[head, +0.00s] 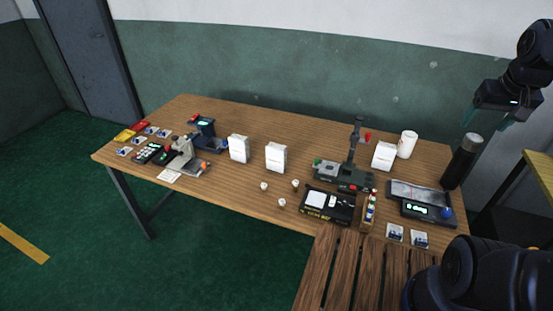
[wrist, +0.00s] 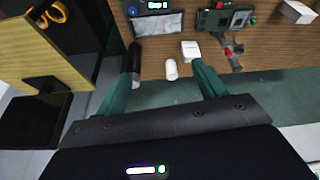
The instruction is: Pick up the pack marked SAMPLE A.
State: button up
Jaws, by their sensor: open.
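Three white upright packs stand on the wooden table: a left pack (head: 239,148), a middle pack (head: 276,158) and a right pack (head: 384,155). No marking is legible, so I cannot tell which is SAMPLE A. In the wrist view one white pack (wrist: 190,50) lies beyond the fingertips and another (wrist: 298,12) is at the upper right edge. My gripper (head: 487,121), with teal fingers, hangs at the right, above and beyond the table's right end. It is open and empty, apart from every pack; its fingers also show in the wrist view (wrist: 162,70).
A white cup (head: 407,144) stands beside the right pack, and a black bottle (head: 462,161) stands near the right end. A stand device (head: 345,173), a scale (head: 428,211) and a black case (head: 328,205) crowd the right half. Small white pieces (head: 282,203) lie near the front edge.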

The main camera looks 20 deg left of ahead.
jog(key=w+a+n+g, duration=0.1)
jog(key=w+a+n, duration=0.4)
jog(key=w+a, duration=0.8)
jog(key=w+a+f+n+g, duration=0.1)
jog(key=w+a+f+n, duration=0.15)
jog(key=a, duration=0.55)
jog(key=w+a+f+n+g, duration=0.1)
jog(key=w+a+f, duration=0.25)
jog(key=a, duration=0.45)
jog(key=n+g, duration=0.1)
jog(key=n, duration=0.6)
send_over(276, 146)
jog(key=f, duration=2)
jog(key=shift+w+d+f, duration=0.15)
jog(key=shift+w+f, duration=0.2)
jog(key=shift+f, duration=0.05)
jog(key=shift+s+a+f, duration=0.15)
jog(key=shift+a+f, duration=0.1)
jog(key=shift+f, duration=0.2)
notch_tip(276, 146, down, 5)
jog(key=shift+f, duration=0.15)
jog(key=shift+s+d+f, duration=0.1)
jog(key=shift+f, duration=1.15)
jog(key=shift+s+d+f, duration=0.1)
jog(key=shift+f, duration=1.15)
jog(key=c, duration=1.3)
